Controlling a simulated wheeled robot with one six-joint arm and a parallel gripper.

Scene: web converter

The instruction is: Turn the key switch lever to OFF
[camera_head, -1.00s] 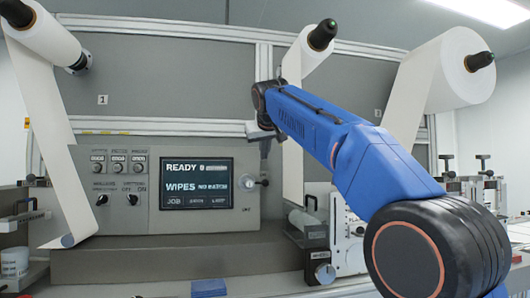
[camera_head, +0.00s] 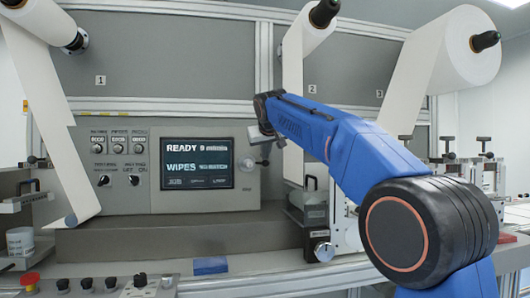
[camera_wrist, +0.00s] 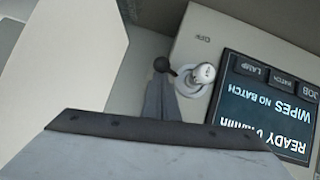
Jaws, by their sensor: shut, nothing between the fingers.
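The key switch (camera_wrist: 203,73) is a silver round fitting on a pale disc, right of the screen in the head view (camera_head: 246,163). Its short lever ends in a black ball (camera_wrist: 162,64) and points right in the head view, left in the turned wrist view. A small OFF label (camera_wrist: 203,39) shows on the panel in the wrist view. My gripper (camera_wrist: 162,88) is shut and empty, its grey fingertips close to the ball; I cannot tell whether they touch. In the head view my gripper (camera_head: 265,150) is just above the lever, its fingertips hard to make out.
The lit screen (camera_head: 197,163) reads READY and WIPES, NO BATCH. Several dials and two black selector knobs (camera_head: 104,180) are left of it. A paper web (camera_head: 292,110) hangs just right of my gripper. A blue block (camera_head: 210,265) lies on the front ledge.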

